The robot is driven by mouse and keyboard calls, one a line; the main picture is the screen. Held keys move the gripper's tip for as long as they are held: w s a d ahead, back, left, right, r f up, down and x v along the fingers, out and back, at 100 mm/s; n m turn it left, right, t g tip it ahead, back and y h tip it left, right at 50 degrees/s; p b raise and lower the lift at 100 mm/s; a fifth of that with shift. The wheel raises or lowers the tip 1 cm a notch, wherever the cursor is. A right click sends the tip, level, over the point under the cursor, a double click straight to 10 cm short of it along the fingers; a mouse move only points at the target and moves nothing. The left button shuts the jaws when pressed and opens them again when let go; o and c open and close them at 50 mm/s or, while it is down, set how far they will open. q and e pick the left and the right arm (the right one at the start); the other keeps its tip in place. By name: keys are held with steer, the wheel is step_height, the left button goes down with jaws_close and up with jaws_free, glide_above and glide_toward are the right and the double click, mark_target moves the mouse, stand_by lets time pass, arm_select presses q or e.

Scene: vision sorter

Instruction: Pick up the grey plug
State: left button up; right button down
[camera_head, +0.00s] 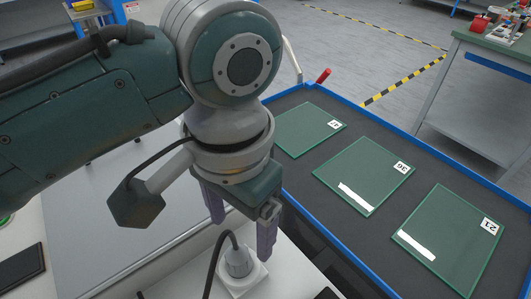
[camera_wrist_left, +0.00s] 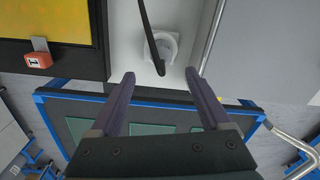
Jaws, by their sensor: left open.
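The grey plug (camera_head: 238,264) sits upright in a white socket block (camera_head: 254,278), with a black cable curving out of it. In the left wrist view the round plug (camera_wrist_left: 168,42) shows just beyond the fingertips, with the cable passing in front of it. My left gripper (camera_head: 241,241) is open and empty, its two purple fingers pointing down, above and close to the plug. In the left wrist view the gap between the fingers (camera_wrist_left: 159,73) lines up roughly with the plug. I cannot tell the exact height between them. My right gripper is not in view.
Right of the gripper is a dark, blue-rimmed tray table (camera_head: 420,151) holding green glass plates (camera_head: 364,172) with number labels. A red-tipped lever (camera_head: 323,75) stands at its far corner.

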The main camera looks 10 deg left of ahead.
mark_target(239, 247)
arm_select(q)
step_height(239, 247, down, 2)
steer(key=shift+f, duration=0.1)
steer(key=f, duration=0.1)
steer(key=f+b, duration=0.1)
steer(key=f, duration=0.3)
steer(key=shift+s+a+f+b, duration=0.1)
steer(key=shift+s+a+b, duration=0.05)
steer(key=shift+a+b, duration=0.15)
steer(key=shift+c, duration=0.2)
jaws_close()
